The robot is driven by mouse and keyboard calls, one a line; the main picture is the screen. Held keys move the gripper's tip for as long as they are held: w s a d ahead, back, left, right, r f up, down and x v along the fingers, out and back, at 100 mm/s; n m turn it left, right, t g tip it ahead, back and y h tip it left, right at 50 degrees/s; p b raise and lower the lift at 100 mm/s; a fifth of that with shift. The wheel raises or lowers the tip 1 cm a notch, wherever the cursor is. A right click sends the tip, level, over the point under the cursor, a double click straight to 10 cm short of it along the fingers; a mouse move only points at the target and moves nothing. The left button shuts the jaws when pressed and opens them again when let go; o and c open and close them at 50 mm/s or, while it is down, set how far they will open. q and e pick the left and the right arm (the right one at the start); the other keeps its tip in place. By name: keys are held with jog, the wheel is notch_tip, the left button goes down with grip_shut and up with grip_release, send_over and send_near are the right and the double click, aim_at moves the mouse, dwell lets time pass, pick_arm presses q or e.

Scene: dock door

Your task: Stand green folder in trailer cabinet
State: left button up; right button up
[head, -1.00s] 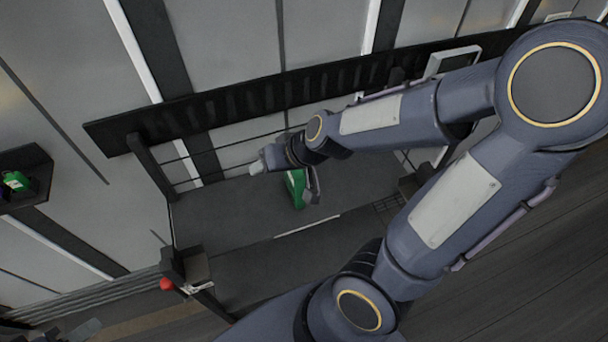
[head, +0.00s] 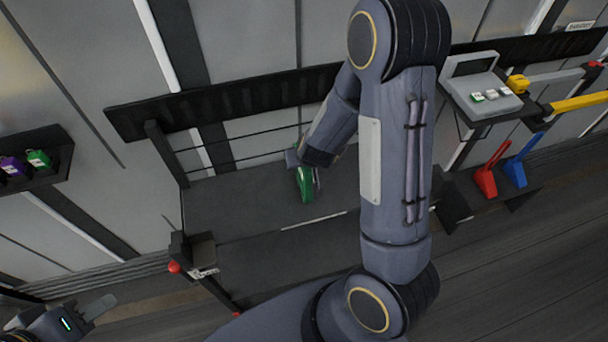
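A green upright piece, which looks like the green folder (head: 304,186), stands at the dark shelf surface (head: 235,205) in the middle of the head view. My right gripper (head: 306,165) is at its top, with a grey finger along its right side. My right forearm hides much of this gripper, so I cannot tell how firmly the fingers meet it. My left gripper (head: 94,308) is low at the left, far from the folder, with nothing seen in it. Its finger gap is not clear. I cannot make out which part is the trailer cabinet.
A dark bin (head: 62,158) with purple and green labelled items is at the left. A grey case (head: 484,92) stands at the right, above a red piece (head: 487,178) and a blue piece (head: 516,168). A small dark box (head: 202,252) is beside a red knob (head: 174,267).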

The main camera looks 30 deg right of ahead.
jog(key=shift+w+f, duration=0.25)
jog(key=shift+f, duration=0.15)
jog(key=shift+c, duration=0.2)
grip_shut()
jog(key=shift+r, duration=0.1)
